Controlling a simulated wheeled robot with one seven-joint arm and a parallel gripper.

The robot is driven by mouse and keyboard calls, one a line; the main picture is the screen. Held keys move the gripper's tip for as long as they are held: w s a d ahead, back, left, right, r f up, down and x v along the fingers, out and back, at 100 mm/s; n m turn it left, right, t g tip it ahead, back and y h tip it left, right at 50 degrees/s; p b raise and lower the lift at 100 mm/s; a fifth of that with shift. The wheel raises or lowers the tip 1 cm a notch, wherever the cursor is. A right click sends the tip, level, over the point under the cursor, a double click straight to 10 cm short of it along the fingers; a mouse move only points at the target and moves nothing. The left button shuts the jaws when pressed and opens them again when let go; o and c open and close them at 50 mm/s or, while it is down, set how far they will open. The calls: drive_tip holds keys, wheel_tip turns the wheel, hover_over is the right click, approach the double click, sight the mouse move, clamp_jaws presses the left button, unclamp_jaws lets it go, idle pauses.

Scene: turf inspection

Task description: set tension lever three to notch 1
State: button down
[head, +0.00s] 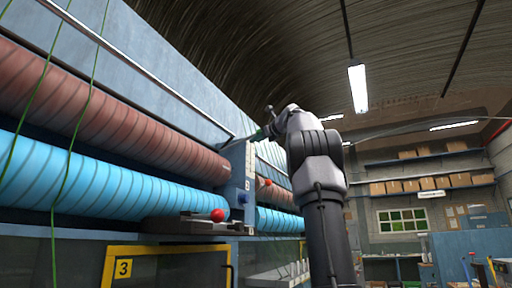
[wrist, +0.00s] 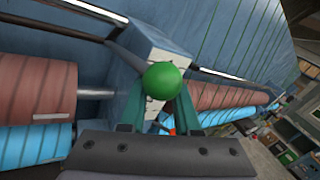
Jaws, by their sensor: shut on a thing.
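A green ball knob (wrist: 162,80) fills the space between the teal fingers of my gripper (wrist: 160,98) in the wrist view. The gripper is shut on this knob. A grey rod (wrist: 124,54) runs to the knob from the upper left. Behind it is a pale blue post (wrist: 154,46). In the head view my gripper (head: 258,135) is at the top of the blue post (head: 238,165), which bears a small number 3. The knob is hidden or too small to make out there. The notches cannot be read in either view.
A red-knobbed lever (head: 217,215) sits lower on the machine. Brown rollers (head: 110,110) and blue rollers (head: 100,180) lie left of the post. Green strands (head: 68,170) hang in front. A yellow-framed panel (head: 108,268) marked 3 is below. Shelves with boxes stand far right.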

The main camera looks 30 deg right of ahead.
drive_tip(key=shift+s+a+r, duration=0.15)
drive_tip(key=shift+a+r, duration=0.05)
drive_tip(key=shift+r, duration=0.2)
drive_tip(key=shift+s+a+r, duration=0.15)
drive_tip(key=shift+r, duration=0.25)
drive_tip(key=shift+c, duration=2.3)
unclamp_jaws()
drive_tip(key=shift+w, duration=0.2)
drive_tip(key=shift+a+f, duration=0.1)
drive_tip(key=s+d, duration=0.2)
drive_tip(key=s, duration=0.8)
drive_tip(key=shift+d+f, duration=0.35)
